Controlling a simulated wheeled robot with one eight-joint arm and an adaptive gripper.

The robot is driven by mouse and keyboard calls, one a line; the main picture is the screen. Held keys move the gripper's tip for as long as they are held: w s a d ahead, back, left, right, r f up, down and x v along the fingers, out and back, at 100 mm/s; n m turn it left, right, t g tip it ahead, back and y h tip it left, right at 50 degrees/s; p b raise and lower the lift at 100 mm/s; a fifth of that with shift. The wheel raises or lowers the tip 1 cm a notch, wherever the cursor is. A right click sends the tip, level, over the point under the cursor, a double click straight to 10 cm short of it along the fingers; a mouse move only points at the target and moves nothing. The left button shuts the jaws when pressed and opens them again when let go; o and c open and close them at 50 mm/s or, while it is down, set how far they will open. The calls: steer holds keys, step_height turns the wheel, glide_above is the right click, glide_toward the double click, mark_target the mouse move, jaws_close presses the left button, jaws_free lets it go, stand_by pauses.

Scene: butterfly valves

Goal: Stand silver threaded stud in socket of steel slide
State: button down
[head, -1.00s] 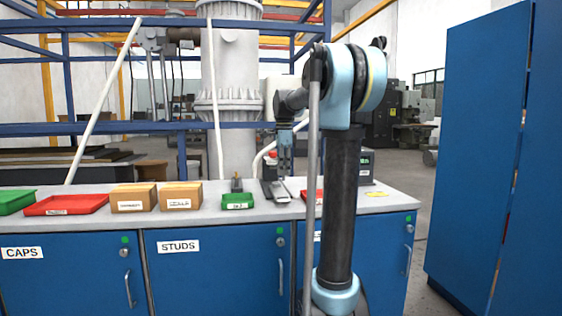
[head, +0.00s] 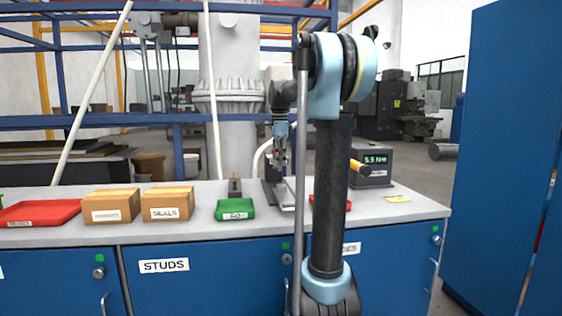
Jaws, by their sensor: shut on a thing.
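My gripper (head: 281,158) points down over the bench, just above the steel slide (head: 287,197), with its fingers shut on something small. It is where the silver threaded stud would be, but the stud is too small to make out clearly at this size. The steel slide is a grey metal piece with a dark upright part behind it, standing on the bench. Its socket cannot be made out, and my arm stands in front of its right side. I cannot tell whether the held thing touches the slide.
Two cardboard boxes (head: 168,204) and a red tray (head: 40,213) are further left. Another red tray (head: 330,203) and a meter (head: 371,170) are at right.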

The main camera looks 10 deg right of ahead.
steer(key=shift+d, duration=0.3)
steer(key=shift+f, duration=0.1)
steer(key=shift+f, duration=2.5)
steer(key=shift+s+f, duration=0.1)
steer(key=shift+f, duration=1.1)
stand_by(1.5)
steer(key=c, duration=1.6)
jaws_free()
